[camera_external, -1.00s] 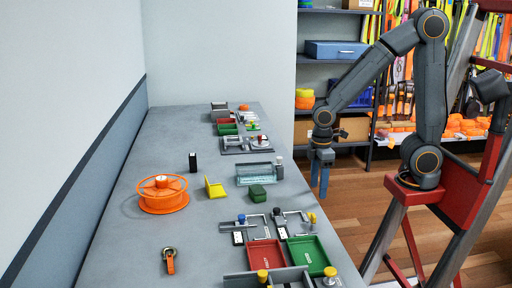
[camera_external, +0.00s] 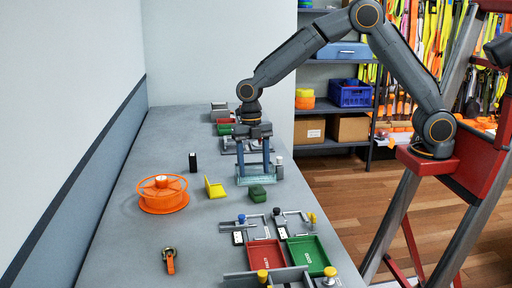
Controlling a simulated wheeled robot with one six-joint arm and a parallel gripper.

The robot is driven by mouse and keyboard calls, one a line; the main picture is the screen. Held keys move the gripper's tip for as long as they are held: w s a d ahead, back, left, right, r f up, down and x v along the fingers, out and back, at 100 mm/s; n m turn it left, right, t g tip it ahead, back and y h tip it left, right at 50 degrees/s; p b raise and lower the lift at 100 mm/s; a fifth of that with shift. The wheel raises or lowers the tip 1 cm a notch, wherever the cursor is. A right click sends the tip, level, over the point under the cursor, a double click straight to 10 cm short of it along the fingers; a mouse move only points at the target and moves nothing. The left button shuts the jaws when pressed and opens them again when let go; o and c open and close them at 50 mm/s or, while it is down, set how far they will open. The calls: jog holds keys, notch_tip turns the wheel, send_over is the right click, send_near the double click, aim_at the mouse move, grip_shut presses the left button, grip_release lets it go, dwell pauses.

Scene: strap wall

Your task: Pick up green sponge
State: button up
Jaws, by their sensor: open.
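The green sponge (camera_external: 257,193) is a small dark green block lying on the grey bench, just in front of a clear tray. My gripper (camera_external: 254,172) points down over the bench with its two blue-grey fingers apart and nothing between them. In the picture it is just above and behind the sponge, in line with the clear tray. How high the fingertips are above the bench I cannot tell. The sponge is in full view.
The clear tray (camera_external: 256,183) is partly hidden by my gripper. A yellow angled piece (camera_external: 214,188) stands left of the sponge, with a black block (camera_external: 193,162) and an orange reel (camera_external: 163,195) further left. Red (camera_external: 265,254) and green trays (camera_external: 308,256) lie in front.

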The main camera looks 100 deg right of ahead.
aim_at(257, 188)
jog(key=f+p, duration=0.1)
jog(key=f, duration=0.3)
jog(key=s+a+f+p, duration=0.1)
jog(key=f, duration=0.1)
jog(key=shift+f+p, duration=0.3)
jog(key=shift+p, duration=0.05)
jog(key=shift+a+f, duration=0.1)
jog(key=shift+f, duration=0.4)
jog(key=c, duration=1.1)
